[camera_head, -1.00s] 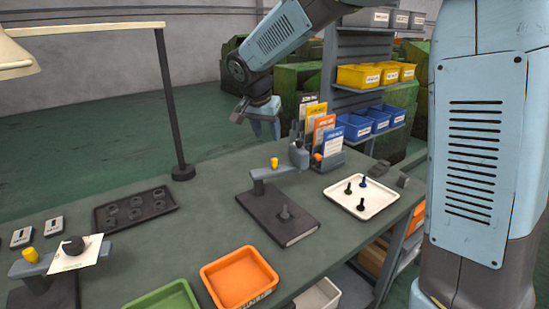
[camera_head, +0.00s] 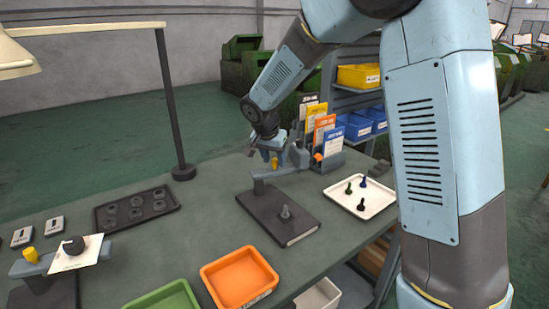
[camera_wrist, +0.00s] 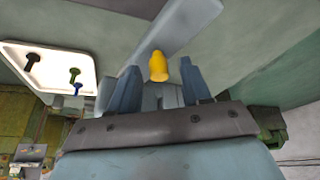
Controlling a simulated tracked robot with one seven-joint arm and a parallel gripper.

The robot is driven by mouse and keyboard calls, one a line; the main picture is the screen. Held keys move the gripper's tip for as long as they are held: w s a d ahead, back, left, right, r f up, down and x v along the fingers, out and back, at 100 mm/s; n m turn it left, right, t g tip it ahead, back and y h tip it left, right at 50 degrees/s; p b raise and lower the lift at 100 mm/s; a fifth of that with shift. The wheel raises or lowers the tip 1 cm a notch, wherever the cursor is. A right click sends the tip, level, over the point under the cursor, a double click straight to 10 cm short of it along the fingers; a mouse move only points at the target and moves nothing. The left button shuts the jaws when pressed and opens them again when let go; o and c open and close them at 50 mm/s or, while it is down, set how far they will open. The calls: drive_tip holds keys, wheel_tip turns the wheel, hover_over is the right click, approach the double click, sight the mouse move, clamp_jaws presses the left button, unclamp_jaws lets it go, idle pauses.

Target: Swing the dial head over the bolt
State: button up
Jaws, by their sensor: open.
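The gauge stands on a dark base plate (camera_head: 262,212), with a grey swing arm (camera_head: 291,169) on a short post. A yellow knob (camera_head: 275,163) sticks up from the arm. The dial head (camera_head: 301,158) is at the arm's far right end, away from the bolt. The bolt (camera_head: 286,213) stands upright on the plate. My gripper (camera_head: 269,152) is open just above the knob. In the wrist view the yellow knob (camera_wrist: 158,67) shows between my two spread fingers; I cannot tell whether they touch it. The dial face is not visible.
A white tray (camera_head: 340,199) with several small bolts lies right of the plate. Upright coloured cards (camera_head: 325,132) stand behind the dial head. A dark tray of rings (camera_head: 108,225), a lamp post (camera_head: 172,110) and an orange bin (camera_head: 222,291) are to the left and front.

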drive_tip(key=shift+c, duration=0.5)
clamp_jaws()
